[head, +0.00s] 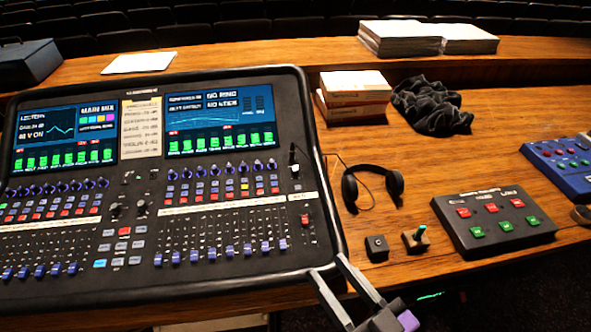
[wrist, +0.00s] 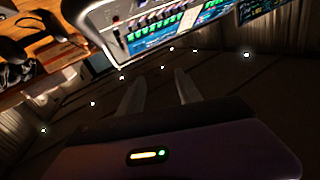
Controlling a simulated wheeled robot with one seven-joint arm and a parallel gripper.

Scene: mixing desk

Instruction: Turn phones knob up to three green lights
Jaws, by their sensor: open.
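A large black mixing desk (head: 150,190) fills the left of the head view, with two lit screens, rows of knobs and faders. Small knobs show near its right edge (head: 294,170), but their labels are too small to read, so I cannot tell which one is the phones knob. I cannot make out three green lights by any of them. My gripper (head: 327,266) is open and empty, in front of the desk's lower right corner. In the wrist view its two fingers (wrist: 158,78) are apart with nothing between them, and part of the desk (wrist: 165,35) shows beyond.
Black headphones (head: 372,186), a small black box (head: 377,248) and a small lever box (head: 416,239) lie right of the desk. Bare wood lies between.

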